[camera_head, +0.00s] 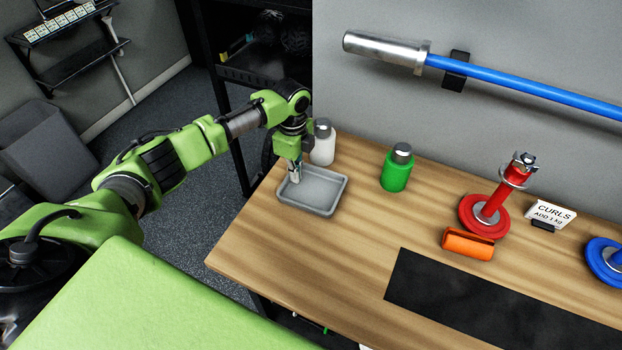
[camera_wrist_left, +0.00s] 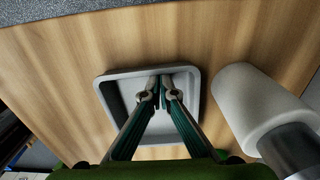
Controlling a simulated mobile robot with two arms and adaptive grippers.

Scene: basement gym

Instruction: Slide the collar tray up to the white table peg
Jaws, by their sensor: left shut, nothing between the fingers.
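The collar tray (camera_head: 335,206) is a shallow grey tray with raised walls and rounded corners. It lies flat near the left end of the wooden table, and it also shows in the left wrist view (camera_wrist_left: 104,92). My left gripper (camera_head: 295,181) points down at the tray's left part, shut and empty. In the left wrist view its fingertips (camera_wrist_left: 161,85) are together over the tray's inside; I cannot tell if they touch it. The tray looks empty, partly hidden by the fingers. I cannot make out a white table peg. My right gripper is not in view.
A white bottle (camera_head: 322,148) stands close behind the tray, also in the left wrist view (camera_wrist_left: 250,103). A green bottle (camera_head: 396,173), red weight stand (camera_head: 480,212), orange piece (camera_head: 467,243) and black mat (camera_head: 470,295) are to the right. Wood in front of the tray is clear.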

